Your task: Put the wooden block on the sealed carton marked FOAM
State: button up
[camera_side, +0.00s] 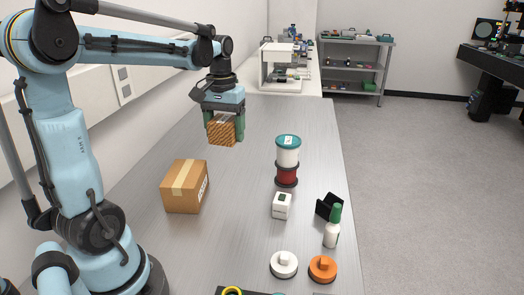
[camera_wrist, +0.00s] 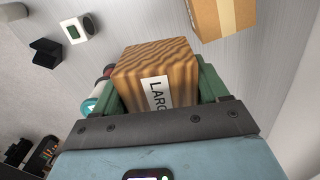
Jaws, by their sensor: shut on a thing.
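The wooden block (camera_side: 222,131), with striped grain, is held up above the bench in the side view. In the wrist view the block (camera_wrist: 155,70) shows a white label reading "LARG", partly hidden. My gripper (camera_side: 224,125) is shut on it, with a green jaw on each side. A sealed cardboard carton (camera_side: 181,188) with a tape strip stands on the bench, lower and to the left of the block. Dark lettering on its right face is too small to read. The carton also shows in the wrist view (camera_wrist: 222,16) at the top right, apart from the block.
Stacked white and red spools (camera_side: 287,152) stand right of the carton. A small white box (camera_side: 282,205), a black holder (camera_side: 329,206), a green-capped bottle (camera_side: 332,228), and white (camera_side: 284,264) and orange (camera_side: 322,268) knobbed discs are nearer the front. The bench between carton and spools is clear.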

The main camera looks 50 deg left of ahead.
jog(key=s+d+r+n, duration=0.1)
jog(key=s+d+r, duration=0.2)
jog(key=s+d, duration=0.45)
send_over(184, 172)
notch_tip(184, 172, down, 7)
jog(key=shift+f, duration=1.95)
jog(key=shift+f, duration=0.15)
jog(key=o, duration=1.1)
